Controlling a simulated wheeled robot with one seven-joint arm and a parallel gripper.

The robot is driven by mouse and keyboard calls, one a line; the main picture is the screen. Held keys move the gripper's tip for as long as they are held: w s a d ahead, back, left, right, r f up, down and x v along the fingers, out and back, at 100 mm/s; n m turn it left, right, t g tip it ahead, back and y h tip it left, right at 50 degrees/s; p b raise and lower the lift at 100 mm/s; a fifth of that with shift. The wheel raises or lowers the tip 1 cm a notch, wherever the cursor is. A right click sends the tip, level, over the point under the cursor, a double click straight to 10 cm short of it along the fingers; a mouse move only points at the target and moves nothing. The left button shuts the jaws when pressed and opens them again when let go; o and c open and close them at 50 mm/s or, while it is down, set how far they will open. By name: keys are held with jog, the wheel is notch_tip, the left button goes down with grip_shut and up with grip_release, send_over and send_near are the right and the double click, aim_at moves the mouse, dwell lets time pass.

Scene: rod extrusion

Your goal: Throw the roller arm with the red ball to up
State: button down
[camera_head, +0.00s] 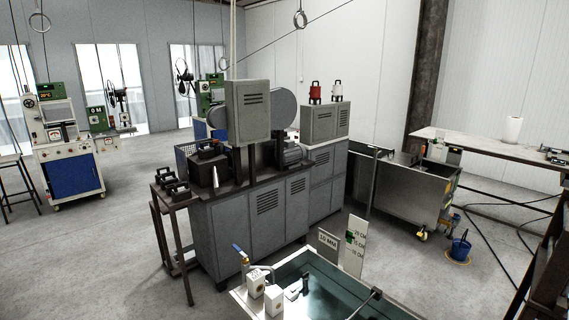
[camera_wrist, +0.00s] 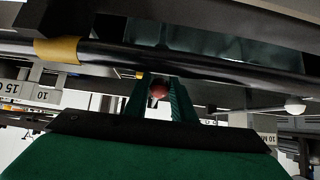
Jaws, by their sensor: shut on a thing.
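In the wrist view, the red ball (camera_wrist: 158,91) sits between the green fingers of my gripper (camera_wrist: 160,82), near the middle of the picture. The fingers are shut on the ball, one on each side. The roller arm behind the ball is mostly hidden, and I cannot tell its angle. A long dark bar (camera_wrist: 225,68) with a yellow band (camera_wrist: 57,50) crosses just beyond the fingers; I cannot tell whether it belongs to the roller arm. My gripper and the red ball cannot be made out in the head view.
In the head view, a water-filled tank (camera_head: 325,290) stands at the front, with white blocks and a blue-handled valve (camera_head: 240,251) at its corner. Grey cabinets (camera_head: 265,222) stand behind it. A steel tank (camera_head: 405,195) is at right. Open floor (camera_head: 120,250) lies at left.

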jog(key=shift+r, duration=0.1)
dwell(0.5)
jog(key=shift+w+d+r, duration=0.1)
jog(key=shift+d+r, duration=0.05)
jog(key=shift+r, duration=1.2)
jog(key=shift+d+r, duration=0.15)
jog(key=shift+r, duration=1.15)
jog(key=shift+r, duration=0.15)
jog(key=shift+w+d+r, duration=0.15)
jog(key=shift+d+r, duration=0.05)
jog(key=shift+r, duration=0.65)
jog(key=shift+w+d+r, duration=0.15)
jog(key=shift+r, duration=0.7)
jog(key=shift+w+d+r, duration=0.15)
jog(key=shift+d+r, duration=0.05)
jog(key=shift+r, duration=0.65)
jog(key=shift+w+d+r, duration=0.25)
jog(key=shift+d+r, duration=0.05)
jog(key=shift+r, duration=0.5)
jog(key=shift+w+d+r, duration=0.25)
jog(key=shift+r, duration=0.6)
jog(key=shift+w+d+r, duration=0.25)
jog(key=shift+d+r, duration=0.05)
jog(key=shift+r, duration=0.6)
